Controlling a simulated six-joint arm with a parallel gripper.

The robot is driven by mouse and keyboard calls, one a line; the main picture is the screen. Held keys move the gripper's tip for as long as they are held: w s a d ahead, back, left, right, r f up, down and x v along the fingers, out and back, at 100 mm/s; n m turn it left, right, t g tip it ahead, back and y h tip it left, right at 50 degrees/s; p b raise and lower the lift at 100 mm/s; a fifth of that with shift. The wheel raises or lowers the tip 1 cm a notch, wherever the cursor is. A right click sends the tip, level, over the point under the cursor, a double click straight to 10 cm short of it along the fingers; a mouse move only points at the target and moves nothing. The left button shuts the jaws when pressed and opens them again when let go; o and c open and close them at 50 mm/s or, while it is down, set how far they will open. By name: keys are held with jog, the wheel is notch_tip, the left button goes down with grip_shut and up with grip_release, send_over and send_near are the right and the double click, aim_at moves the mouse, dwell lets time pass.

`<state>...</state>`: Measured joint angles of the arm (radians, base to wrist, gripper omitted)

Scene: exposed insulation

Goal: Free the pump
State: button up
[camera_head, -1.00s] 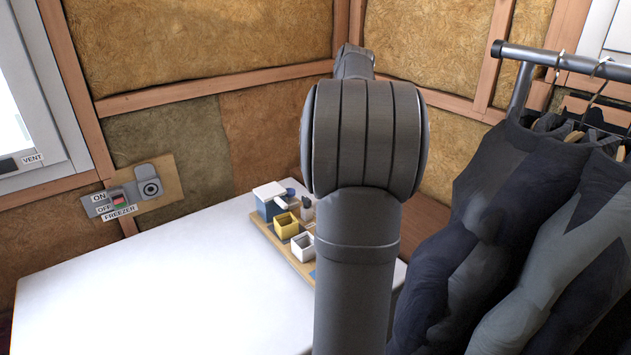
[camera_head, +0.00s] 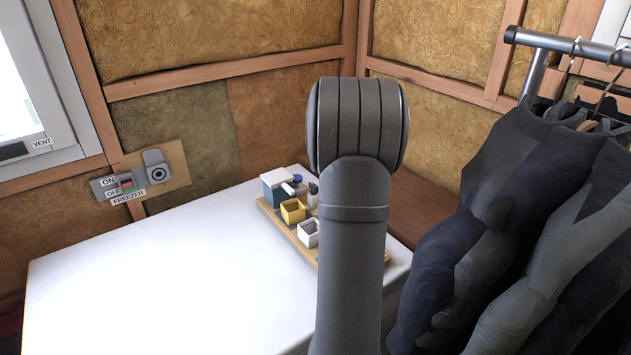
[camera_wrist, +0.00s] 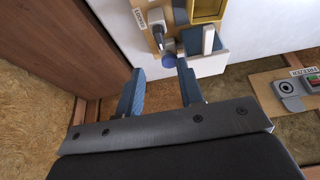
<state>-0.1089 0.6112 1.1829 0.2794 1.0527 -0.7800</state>
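In the head view, the bottle-like item (camera_head: 313,194) is partly hidden behind my arm, and my gripper is hidden.
A wooden tray (camera_head: 267,211) on the white freezer top (camera_head: 150,270) holds the blue-white box (camera_head: 275,188), a yellow bin (camera_head: 292,211) and a white bin (camera_head: 308,233). Hanging dark clothes (camera_head: 480,220) crowd the right. The freezer top's left side is clear.

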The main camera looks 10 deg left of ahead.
jog(key=x, duration=1)
grip_shut()
